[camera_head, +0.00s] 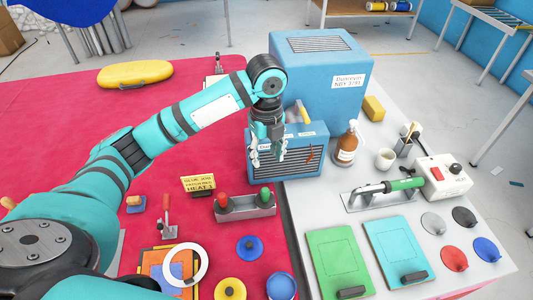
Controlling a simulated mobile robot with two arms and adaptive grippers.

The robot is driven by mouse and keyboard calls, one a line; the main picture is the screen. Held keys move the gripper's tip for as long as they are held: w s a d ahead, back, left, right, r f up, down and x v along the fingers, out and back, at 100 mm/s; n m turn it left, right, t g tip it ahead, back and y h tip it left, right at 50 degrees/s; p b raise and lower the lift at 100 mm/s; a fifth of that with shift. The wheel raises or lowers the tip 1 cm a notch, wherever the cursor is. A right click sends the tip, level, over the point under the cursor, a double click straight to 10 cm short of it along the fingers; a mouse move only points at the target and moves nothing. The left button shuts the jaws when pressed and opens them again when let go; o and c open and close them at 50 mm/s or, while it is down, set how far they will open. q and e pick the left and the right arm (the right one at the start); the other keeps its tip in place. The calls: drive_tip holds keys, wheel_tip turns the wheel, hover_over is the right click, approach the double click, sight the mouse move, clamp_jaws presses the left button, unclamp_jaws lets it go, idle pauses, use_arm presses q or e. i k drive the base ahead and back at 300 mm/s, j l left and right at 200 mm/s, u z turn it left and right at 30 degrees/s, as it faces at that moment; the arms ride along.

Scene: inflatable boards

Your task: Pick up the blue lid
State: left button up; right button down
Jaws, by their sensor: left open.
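Several round blue pieces show. A dark blue disc with a small raised knob (249,248) lies on the red surface at the lower middle. A blue round piece with a paler top (282,287) lies below it, near the picture's bottom edge. Another blue disc with a dark knob (486,249) lies at the right end of the pale table. I cannot tell which one is the blue lid. My left gripper (268,155) points down in front of the small blue vented box, open and apart from all these discs. My right gripper is not in view.
The small blue box (300,158) stands right by my left gripper, with a larger blue box (318,80) behind. A grey holder with red and green knobs (246,206) stands between gripper and nearer discs. A yellow disc (229,289) and white ring (186,263) lie nearby.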

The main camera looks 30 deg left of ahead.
sight(250, 248)
drive_tip(key=k+l, duration=0.45)
drive_tip(key=k, duration=0.2)
drive_tip(key=k+l, duration=0.5)
drive_tip(key=k, duration=0.2)
